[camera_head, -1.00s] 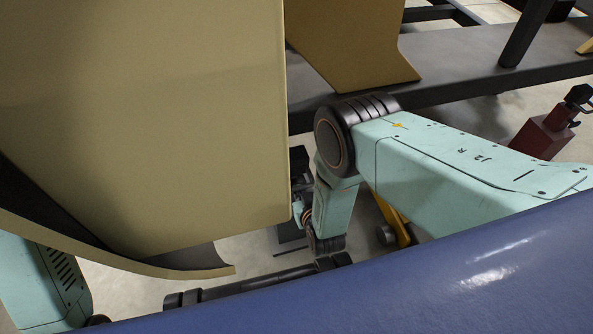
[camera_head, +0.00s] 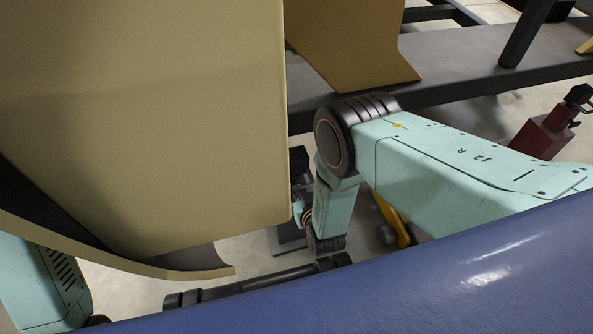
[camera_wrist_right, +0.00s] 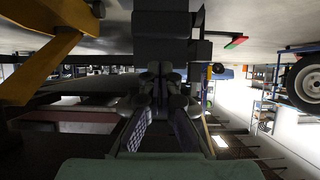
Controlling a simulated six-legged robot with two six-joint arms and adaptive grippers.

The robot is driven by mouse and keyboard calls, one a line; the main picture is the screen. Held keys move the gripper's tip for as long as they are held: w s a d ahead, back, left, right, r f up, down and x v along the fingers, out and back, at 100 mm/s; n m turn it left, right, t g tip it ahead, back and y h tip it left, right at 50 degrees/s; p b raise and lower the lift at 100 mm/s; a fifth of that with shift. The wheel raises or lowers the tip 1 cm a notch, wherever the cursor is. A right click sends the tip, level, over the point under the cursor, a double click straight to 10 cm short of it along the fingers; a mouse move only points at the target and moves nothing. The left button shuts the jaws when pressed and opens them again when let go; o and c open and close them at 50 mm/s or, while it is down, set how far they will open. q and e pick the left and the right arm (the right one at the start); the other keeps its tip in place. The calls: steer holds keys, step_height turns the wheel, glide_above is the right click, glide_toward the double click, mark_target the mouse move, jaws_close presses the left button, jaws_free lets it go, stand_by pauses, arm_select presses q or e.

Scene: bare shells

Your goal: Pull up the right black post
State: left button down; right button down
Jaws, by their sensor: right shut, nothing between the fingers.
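A black post (camera_head: 299,158) with a dark base plate shows in the head view, between the tan panel and my right arm. The panel hides part of it. In the wrist view, a dark block (camera_wrist_right: 162,22), which looks like part of the post, stands just beyond the fingertips. My right gripper (camera_wrist_right: 161,72) is shut and empty, its fingers pointing at that block. Whether they touch it I cannot tell. In the head view the gripper is mostly hidden behind the panel and my forearm. My left gripper is out of view; only part of my left arm shows at lower left.
A large curved tan panel (camera_head: 150,120) fills the left of the head view, close to my right wrist. A grey beam (camera_head: 470,75) with a second tan plate (camera_head: 355,45) runs behind. A yellow bar (camera_head: 392,218) and a dark red block (camera_head: 541,137) lie to the right.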

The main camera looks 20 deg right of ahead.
mark_target(295, 167)
steer(key=shift+r, duration=0.1)
steer(key=shift+w+r+p, duration=0.15)
steer(key=shift+r+p, duration=3.05)
steer(key=shift+r, duration=0.3)
steer(key=shift+r+p, duration=1.85)
steer(key=shift+r, duration=0.25)
steer(key=shift+f+b, duration=1.25)
steer(key=shift+f, duration=0.2)
steer(key=s+p, duration=0.3)
steer(key=s, duration=0.6)
steer(key=shift+s+d, duration=0.15)
